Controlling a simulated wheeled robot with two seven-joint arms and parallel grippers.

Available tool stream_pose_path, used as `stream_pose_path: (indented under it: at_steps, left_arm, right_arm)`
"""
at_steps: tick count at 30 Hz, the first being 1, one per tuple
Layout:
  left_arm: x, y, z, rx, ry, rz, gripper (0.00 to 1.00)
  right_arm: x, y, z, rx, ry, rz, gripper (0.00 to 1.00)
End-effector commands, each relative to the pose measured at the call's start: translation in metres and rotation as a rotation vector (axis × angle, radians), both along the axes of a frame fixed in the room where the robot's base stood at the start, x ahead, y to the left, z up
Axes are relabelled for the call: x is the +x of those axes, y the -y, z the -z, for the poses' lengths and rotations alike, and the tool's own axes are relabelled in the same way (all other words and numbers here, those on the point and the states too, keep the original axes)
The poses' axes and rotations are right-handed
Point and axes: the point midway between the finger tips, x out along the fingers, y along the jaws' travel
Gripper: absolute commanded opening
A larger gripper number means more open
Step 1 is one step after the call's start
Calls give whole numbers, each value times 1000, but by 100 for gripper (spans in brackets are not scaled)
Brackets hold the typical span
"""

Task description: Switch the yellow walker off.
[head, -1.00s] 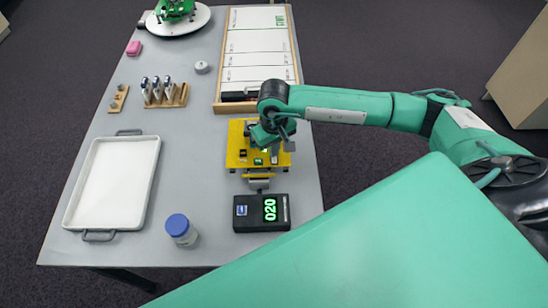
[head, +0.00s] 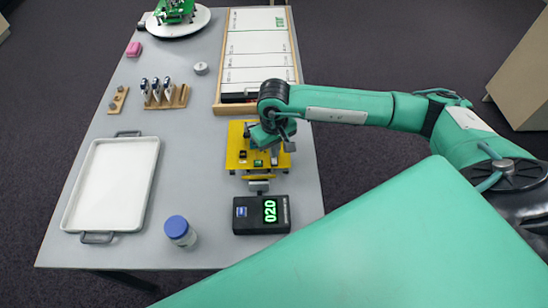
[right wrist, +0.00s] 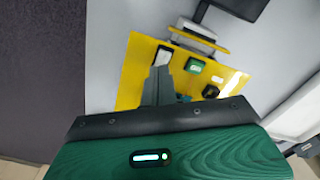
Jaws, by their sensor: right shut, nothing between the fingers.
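The yellow walker (head: 238,158) is a flat yellow deck on the table, under my right gripper. A small green-lit panel (head: 258,162) and dark parts show on its top. In the right wrist view, its yellow deck (right wrist: 132,78) carries a dark switch-like part with a light edge (right wrist: 163,55), a green-lit square (right wrist: 194,66) and a black knob (right wrist: 211,91). My right gripper (right wrist: 160,78) is shut and empty, its tips beside the switch-like part. I cannot tell whether they touch. Part of the deck is hidden behind the hand. My left gripper is not in view.
A black box reading "020" (head: 245,222) sits just in front of the walker. A blue-lidded jar (head: 180,230) and white tray (head: 150,200) stand left. A compartment board (head: 258,60) lies behind. A green model on a white disc (head: 190,24) is at the far left.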

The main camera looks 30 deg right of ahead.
Motion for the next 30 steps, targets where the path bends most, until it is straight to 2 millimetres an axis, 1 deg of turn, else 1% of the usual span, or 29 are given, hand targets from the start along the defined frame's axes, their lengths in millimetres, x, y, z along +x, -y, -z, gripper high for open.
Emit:
stream_pose_path:
  at_steps: [1, 3, 19, 22, 30]
  left_arm:
    - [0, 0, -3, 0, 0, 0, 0]
    - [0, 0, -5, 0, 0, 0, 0]
    - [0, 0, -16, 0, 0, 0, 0]
    - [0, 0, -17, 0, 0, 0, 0]
    - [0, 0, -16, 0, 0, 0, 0]
  right_arm:
    - [0, 0, -6, 0, 2, 0, 0]
    - [1, 0, -12, 0, 2, 1, 0]
    - [1, 0, -54, 0, 3, 1, 0]
    - [1, 0, -59, 0, 2, 0, 0]
    - [1, 0, -59, 0, 1, 1, 0]
